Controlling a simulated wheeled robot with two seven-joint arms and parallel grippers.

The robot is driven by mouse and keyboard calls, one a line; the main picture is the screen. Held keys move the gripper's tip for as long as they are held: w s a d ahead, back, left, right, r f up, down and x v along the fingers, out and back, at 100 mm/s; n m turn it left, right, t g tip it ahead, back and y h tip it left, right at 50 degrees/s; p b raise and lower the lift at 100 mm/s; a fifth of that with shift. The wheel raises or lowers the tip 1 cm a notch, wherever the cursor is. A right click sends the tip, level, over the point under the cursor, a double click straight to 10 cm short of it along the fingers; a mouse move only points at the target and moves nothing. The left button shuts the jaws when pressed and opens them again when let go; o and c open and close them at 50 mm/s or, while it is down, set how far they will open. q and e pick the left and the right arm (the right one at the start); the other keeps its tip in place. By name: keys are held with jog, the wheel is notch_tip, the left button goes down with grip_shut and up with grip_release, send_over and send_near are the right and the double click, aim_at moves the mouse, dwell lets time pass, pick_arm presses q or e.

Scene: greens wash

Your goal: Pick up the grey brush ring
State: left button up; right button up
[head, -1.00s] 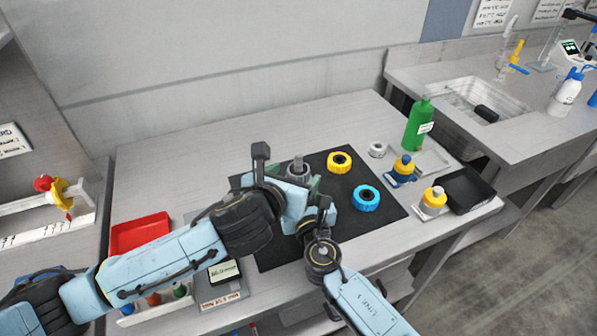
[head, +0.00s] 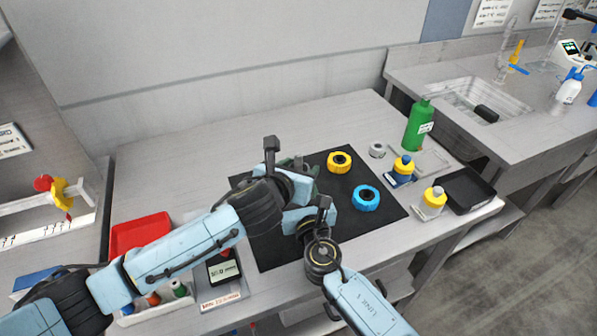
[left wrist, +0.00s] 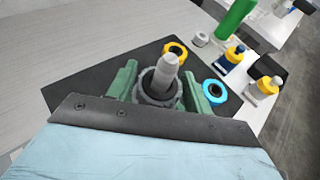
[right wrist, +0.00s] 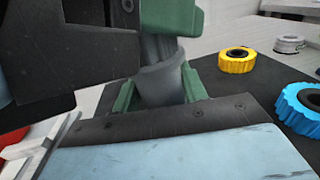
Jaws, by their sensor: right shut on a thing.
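The grey brush ring (left wrist: 158,86) shows in the left wrist view as a dark grey, notched ring around a lighter grey upright post (left wrist: 167,68). My left gripper (left wrist: 160,90) has its green fingers on both sides of the ring, open, with any contact unclear. In the right wrist view my right gripper (right wrist: 160,95) is shut on a grey, cup-shaped piece (right wrist: 160,84) below the left gripper's green finger. In the head view my left gripper (head: 300,172) and right gripper (head: 308,205) meet over the black mat (head: 280,249) and hide the ring.
A yellow ring (head: 339,162) and a blue ring (head: 366,198) lie on the mat. A small grey ring-shaped part (head: 377,149), green bottle (head: 418,125), yellow-capped bottles and black tray (head: 467,190) stand right. A red tray (head: 140,233) is left. The table behind is clear.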

pick_arm(q)
jog(key=c, duration=0.6)
notch_tip(320, 180, up, 10)
pick_arm(e)
jog(key=o, duration=1.3)
jog(key=shift+c, duration=0.2)
